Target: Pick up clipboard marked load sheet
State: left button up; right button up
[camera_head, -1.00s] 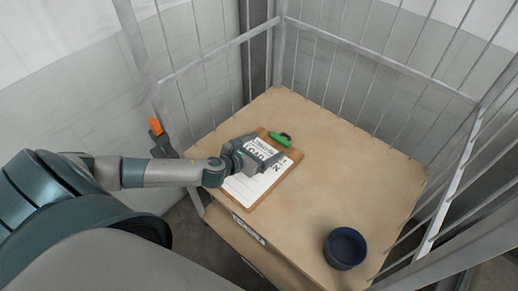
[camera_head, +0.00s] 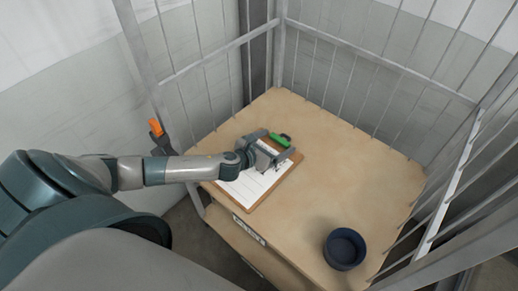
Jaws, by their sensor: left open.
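The clipboard (camera_head: 278,190) is a brown board with a white sheet on it. It lies flat on the wooden shelf top, with a green clip (camera_head: 280,140) at its far end. My left gripper (camera_head: 279,163) is open over the clip half of the board and hides most of the sheet's heading. I cannot tell whether the fingers touch the board. My right gripper is not in view.
The wooden top (camera_head: 350,185) has wire mesh sides at the back and right. A dark blue round bowl (camera_head: 344,248) stands near the front right. An orange-topped part (camera_head: 156,128) is on the left post. The middle right of the top is clear.

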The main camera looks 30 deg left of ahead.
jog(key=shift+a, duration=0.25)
